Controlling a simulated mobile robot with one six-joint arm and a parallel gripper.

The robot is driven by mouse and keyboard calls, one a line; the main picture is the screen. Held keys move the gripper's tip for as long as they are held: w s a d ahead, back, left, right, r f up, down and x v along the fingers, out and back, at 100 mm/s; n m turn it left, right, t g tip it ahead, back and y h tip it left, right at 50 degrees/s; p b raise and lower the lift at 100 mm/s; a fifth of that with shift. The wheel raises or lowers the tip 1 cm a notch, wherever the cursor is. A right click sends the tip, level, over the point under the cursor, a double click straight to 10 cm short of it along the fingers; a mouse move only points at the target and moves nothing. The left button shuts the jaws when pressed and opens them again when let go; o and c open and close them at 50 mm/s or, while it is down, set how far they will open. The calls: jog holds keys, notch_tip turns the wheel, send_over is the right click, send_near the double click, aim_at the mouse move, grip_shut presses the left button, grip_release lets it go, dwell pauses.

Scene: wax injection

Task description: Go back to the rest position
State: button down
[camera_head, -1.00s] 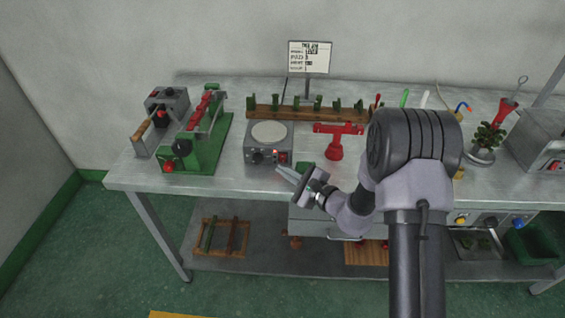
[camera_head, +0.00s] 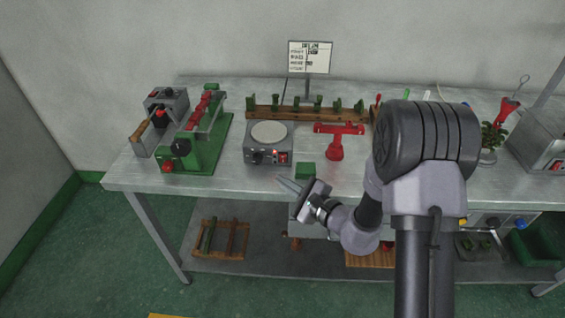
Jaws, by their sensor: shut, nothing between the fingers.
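My gripper (camera_head: 286,183) is shut and empty. It points up and left, in front of the workbench's front edge, below the hot plate as seen in the picture. My arm rises at the right of the picture and hides part of the bench behind it. The metal workbench (camera_head: 230,185) carries the tools. A small green block (camera_head: 306,170) lies near the front edge, just above my gripper in the picture. I cannot tell how far the gripper is from the bench edge.
A grey hot plate (camera_head: 268,145) with a lit red light stands behind my gripper. A red stand (camera_head: 336,143) is to its right, a green clamp machine (camera_head: 195,140) to its left. A wooden rack (camera_head: 290,114) is behind. The lower shelf (camera_head: 270,257) holds wooden frames.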

jog(key=s+a+r+n+g+y, duration=0.35)
jog(key=s+r, duration=0.25)
jog(key=r, duration=0.2)
jog(key=s+r+n+g+h, duration=0.2)
jog(key=s+r+n+g, duration=0.15)
jog(key=s, duration=0.35)
jog(key=s+r+n+g+h, duration=0.1)
jog(key=s+r+n+g, duration=0.25)
jog(key=s, duration=0.45)
jog(key=s+d+n+t+h, duration=0.1)
jog(key=s+d+t+h, duration=0.1)
jog(key=s+d+h, duration=0.2)
jog(key=s+d+r+n+t+h, duration=0.1)
jog(key=s+d+h, duration=0.3)
jog(key=d, duration=0.7)
jog(key=shift+r+n+t+h, duration=0.2)
jog(key=shift+n+t+h, duration=0.55)
jog(key=shift+t+h, duration=0.1)
